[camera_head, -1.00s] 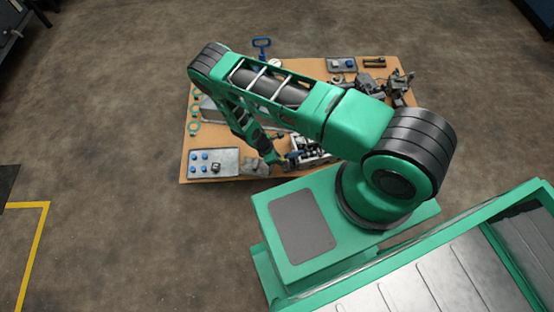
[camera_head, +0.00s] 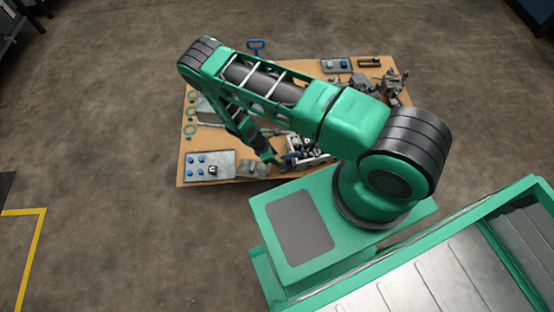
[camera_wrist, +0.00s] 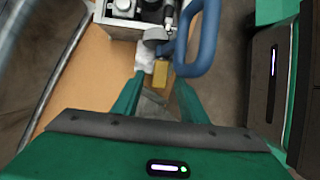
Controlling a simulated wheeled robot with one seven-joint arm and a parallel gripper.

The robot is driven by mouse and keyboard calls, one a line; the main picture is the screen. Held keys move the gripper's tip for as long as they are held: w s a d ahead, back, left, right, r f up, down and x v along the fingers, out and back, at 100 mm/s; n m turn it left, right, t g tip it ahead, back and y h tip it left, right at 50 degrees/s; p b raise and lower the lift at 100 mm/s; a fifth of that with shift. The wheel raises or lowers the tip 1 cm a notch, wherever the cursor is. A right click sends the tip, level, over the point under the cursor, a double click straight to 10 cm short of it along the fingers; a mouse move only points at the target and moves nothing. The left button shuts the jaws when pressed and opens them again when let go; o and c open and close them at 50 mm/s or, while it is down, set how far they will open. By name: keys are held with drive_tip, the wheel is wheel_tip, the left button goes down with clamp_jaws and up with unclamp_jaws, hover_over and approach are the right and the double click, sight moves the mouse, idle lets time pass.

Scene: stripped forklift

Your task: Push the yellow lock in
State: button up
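The yellow lock (camera_wrist: 161,74) is a small block beside a blue handle (camera_wrist: 207,38) in the wrist view. It sits at the edge of a grey metal assembly (camera_wrist: 128,22). My gripper (camera_wrist: 158,84) has its two green fingers apart, one on each side below the lock. Nothing appears held between them; I cannot tell whether a finger touches the lock. In the head view my gripper (camera_head: 278,160) is low over the table's near edge, beside the assembly (camera_head: 312,150). The lock cannot be made out there.
The brown table (camera_head: 225,136) carries a tray with blue knobs (camera_head: 210,165), green rings (camera_head: 190,130), a far tray (camera_head: 336,66) and grey metal parts (camera_head: 392,88). Open floor surrounds the table's left side.

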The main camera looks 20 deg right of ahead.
drive_tip(key=v, duration=0.8)
drive_tip(key=shift+d, duration=0.1)
